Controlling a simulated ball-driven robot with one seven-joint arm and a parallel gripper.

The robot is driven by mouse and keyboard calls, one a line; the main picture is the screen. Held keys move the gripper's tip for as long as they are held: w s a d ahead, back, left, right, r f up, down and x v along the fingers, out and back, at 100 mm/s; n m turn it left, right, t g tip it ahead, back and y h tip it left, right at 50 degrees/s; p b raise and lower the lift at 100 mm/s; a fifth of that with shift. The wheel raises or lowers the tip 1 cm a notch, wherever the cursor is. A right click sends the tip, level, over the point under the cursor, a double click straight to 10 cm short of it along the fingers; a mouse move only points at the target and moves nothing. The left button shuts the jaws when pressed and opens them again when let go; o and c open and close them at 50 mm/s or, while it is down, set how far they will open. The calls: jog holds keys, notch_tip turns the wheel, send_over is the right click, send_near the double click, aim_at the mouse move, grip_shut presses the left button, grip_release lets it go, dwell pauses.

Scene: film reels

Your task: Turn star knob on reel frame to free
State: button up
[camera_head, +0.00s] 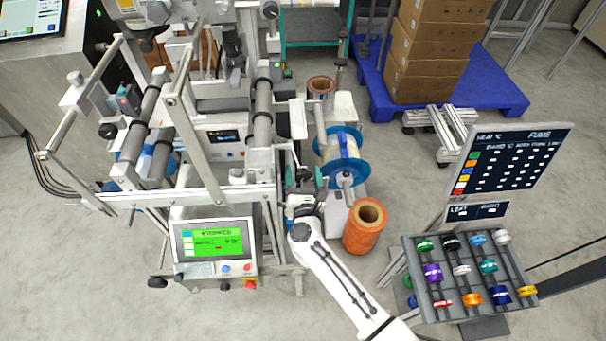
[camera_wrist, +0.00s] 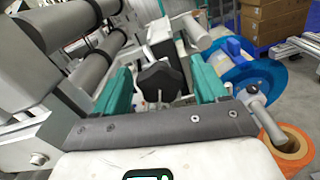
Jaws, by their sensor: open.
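The star knob (camera_wrist: 160,82) is black and lobed, and shows in the middle of the wrist view. My gripper (camera_wrist: 159,70) is open, with one teal finger on each side of the knob. Gaps show between the fingers and the knob; I cannot tell how far the knob reaches in between them. The reel frame (camera_wrist: 185,28) is pale and stands behind the knob. In the head view my gripper (camera_head: 303,203) is at the frame's lower part, and the knob is hidden there.
A blue-flanged reel (camera_head: 340,155) is mounted right of my gripper, and an orange roll (camera_head: 365,226) stands close by on the right. Grey rollers (camera_wrist: 88,75) lie to the left.

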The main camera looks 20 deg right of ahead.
jog(key=shift+c, duration=0.5)
jog(key=c, duration=1)
jog(key=shift+o, duration=0.2)
jog(key=n, duration=0.4)
jog(key=shift+n, duration=0.3)
jog(key=o, duration=1.1)
jog(key=shift+c, duration=0.2)
jog(key=shift+s, duration=0.1)
jog(key=v, duration=1)
jog(key=shift+s+a, duration=0.15)
jog(key=shift+s, duration=0.15)
